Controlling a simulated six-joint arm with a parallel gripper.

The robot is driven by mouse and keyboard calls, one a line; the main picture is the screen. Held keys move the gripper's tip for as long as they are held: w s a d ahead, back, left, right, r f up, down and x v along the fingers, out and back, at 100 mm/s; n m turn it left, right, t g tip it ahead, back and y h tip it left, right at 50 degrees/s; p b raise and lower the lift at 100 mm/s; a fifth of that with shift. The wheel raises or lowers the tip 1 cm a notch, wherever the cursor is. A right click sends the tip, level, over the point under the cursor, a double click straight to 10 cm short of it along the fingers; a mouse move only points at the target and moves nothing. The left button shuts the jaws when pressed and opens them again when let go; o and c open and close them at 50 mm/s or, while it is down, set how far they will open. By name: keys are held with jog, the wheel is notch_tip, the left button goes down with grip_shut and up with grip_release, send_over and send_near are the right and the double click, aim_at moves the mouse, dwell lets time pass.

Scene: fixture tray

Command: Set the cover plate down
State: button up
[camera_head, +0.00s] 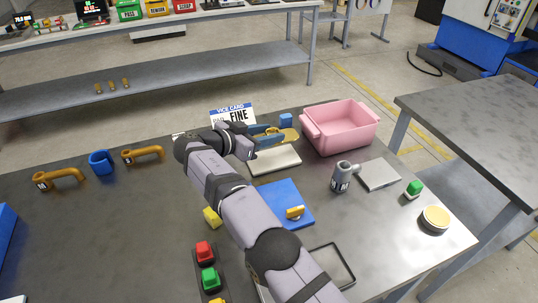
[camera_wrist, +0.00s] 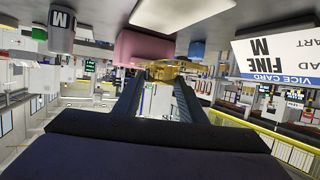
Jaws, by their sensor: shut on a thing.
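My gripper (camera_head: 270,138) is shut on a flat gold-yellow plate (camera_head: 289,136), which I take to be the cover plate. It is held above the table, over or just behind a pale cream block (camera_head: 275,160). In the wrist view, which looks upside down, the plate (camera_wrist: 172,68) shows at the tips of my two dark fingers (camera_wrist: 160,80). Its near part is hidden between the fingers. I cannot tell whether it touches anything below.
A pink bin (camera_head: 340,128) stands right of my gripper, with a small blue block (camera_head: 286,119) behind. A vice card (camera_head: 232,115) stands at the back left.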

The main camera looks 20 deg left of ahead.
aim_at(268, 161)
jog(key=shift+f+p, duration=0.8)
jog(key=shift+f, duration=2.65)
jog(key=shift+f+b, duration=0.2)
jog(key=shift+b, duration=0.15)
jog(key=o, duration=1.3)
jog(key=shift+r, duration=0.1)
jog(key=shift+r+p, duration=0.15)
jog(key=shift+p, duration=0.3)
jog(key=b+v, duration=0.3)
jog(key=v, duration=0.9)
